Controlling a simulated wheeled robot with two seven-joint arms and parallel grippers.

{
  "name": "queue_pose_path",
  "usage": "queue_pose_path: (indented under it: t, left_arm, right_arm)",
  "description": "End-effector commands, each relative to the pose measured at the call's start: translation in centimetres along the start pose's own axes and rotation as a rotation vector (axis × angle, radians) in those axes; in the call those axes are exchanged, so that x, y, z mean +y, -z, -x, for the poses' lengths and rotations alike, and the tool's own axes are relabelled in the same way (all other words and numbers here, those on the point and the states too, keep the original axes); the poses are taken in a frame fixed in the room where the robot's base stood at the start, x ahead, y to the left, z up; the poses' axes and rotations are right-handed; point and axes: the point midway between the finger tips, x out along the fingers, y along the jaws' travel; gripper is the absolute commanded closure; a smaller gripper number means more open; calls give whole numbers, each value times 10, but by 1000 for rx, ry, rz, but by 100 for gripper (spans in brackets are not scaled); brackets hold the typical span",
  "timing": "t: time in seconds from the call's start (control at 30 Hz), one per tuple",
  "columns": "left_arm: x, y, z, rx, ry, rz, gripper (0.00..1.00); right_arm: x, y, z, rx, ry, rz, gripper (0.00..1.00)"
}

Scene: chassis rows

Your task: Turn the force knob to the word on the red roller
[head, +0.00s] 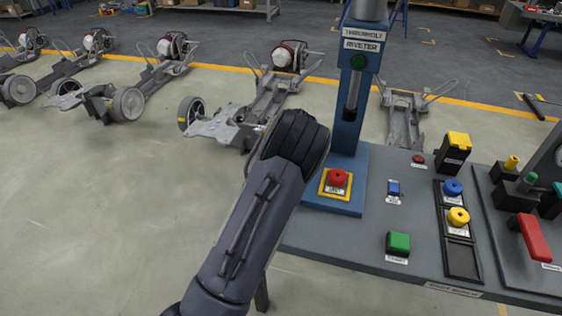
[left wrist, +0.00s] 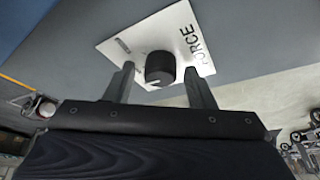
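In the left wrist view, the force knob (left wrist: 160,66) is a round black knob with a short pale mark near its lower edge. It sits on a white plate (left wrist: 200,62) lettered FORCE, with a smaller word at the left too blurred to read. My left gripper (left wrist: 158,74) is open, its fingers on either side of the knob with a visible gap at each side. In the head view my left arm hides that gripper and the knob. A red bar-like piece (head: 533,238) lies at the far right; I cannot tell whether it is the red roller, nor read its label. My right gripper is out of view.
A blue riveter column (head: 348,110) stands behind my arm, with a red button (head: 338,178) at its foot. The grey bench (head: 350,238) holds a green button (head: 399,242) and a black tray (head: 462,260). Several chassis stand on the floor behind.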

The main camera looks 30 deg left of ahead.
Motion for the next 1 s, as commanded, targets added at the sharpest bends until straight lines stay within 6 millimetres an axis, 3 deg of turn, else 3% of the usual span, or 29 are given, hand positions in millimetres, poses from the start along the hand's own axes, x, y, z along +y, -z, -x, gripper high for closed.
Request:
queue_pose_path:
  t: [0.37,0.7,1.0]
  left_arm:
    - [0,1,6,2,-2,0,48]
    - [1,0,61,2,-3,-1,48]
    - [0,0,78,1,0,0,48]
  right_arm:
    - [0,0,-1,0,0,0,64]
    - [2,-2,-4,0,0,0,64]
    - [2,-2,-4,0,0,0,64]
